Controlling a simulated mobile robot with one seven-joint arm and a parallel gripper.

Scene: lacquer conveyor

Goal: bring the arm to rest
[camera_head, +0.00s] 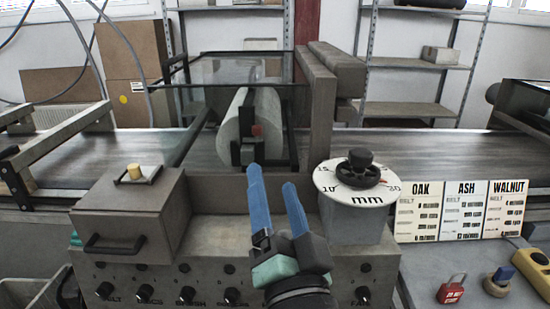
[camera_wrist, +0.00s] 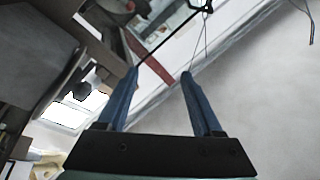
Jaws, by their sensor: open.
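My gripper (camera_head: 270,188) has two blue fingers held apart with nothing between them. In the head view it points up and away, in front of the control panel and left of the mm dial (camera_head: 352,185). The fingers overlap the front edge of the conveyor in the picture; I cannot tell the exact gap. In the wrist view the open fingers (camera_wrist: 157,100) point toward the wall and ceiling, and no object is held.
A box with a black handle (camera_head: 132,215) and a knob panel (camera_head: 210,290) stand at the front. A roller (camera_head: 250,120) sits in a glass-sided frame above the conveyor belt (camera_head: 440,155). OAK, ASH and WALNUT cards (camera_head: 460,210) and a red padlock (camera_head: 451,290) lie at the right.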

